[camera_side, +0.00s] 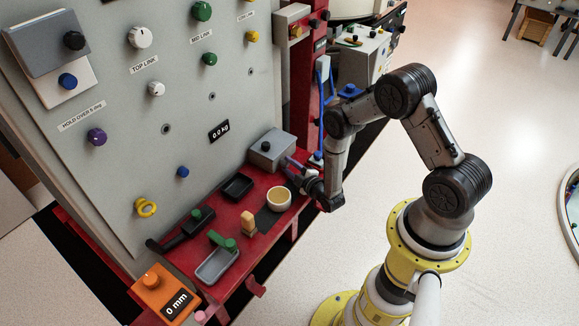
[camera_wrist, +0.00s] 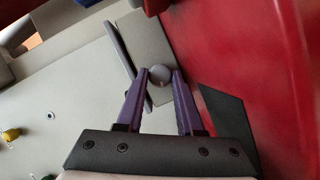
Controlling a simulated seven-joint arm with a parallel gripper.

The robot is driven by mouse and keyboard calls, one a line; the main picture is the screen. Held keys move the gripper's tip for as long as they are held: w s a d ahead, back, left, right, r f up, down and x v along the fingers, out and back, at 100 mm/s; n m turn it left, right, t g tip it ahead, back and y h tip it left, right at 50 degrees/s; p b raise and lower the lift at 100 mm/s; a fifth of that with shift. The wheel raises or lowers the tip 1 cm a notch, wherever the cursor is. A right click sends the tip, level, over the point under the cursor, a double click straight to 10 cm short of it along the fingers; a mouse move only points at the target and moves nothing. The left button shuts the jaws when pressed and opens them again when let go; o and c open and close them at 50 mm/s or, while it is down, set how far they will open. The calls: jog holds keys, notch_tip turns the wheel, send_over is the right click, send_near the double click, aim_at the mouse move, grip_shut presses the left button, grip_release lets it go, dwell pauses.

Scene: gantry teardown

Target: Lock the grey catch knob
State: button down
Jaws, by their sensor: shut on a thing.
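The grey catch knob (camera_wrist: 159,75) is a small round knob on the face of a grey box (camera_wrist: 152,38) in the wrist view. The purple fingers of my gripper (camera_wrist: 161,79) stand on either side of it, shut on it at their tips. In the side view, the grey box (camera_side: 273,151) sits at the back of the red ledge, and my gripper (camera_side: 293,166) reaches its right side. The grey knob cannot be made out there. A thin grey plate (camera_wrist: 119,48) stands out beside the knob in the wrist view; the knob's lock position cannot be told.
The red ledge (camera_side: 257,240) holds a cream bowl (camera_side: 279,198), a black tray (camera_side: 237,187), a grey tray (camera_side: 217,265) and a wooden block (camera_side: 248,222). The grey panel (camera_side: 190,110) with several coloured knobs rises behind. Blue parts (camera_side: 323,80) stand behind my arm.

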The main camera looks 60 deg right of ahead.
jog(key=c, duration=0.5)
grip_release()
jog(key=shift+c, duration=0.2)
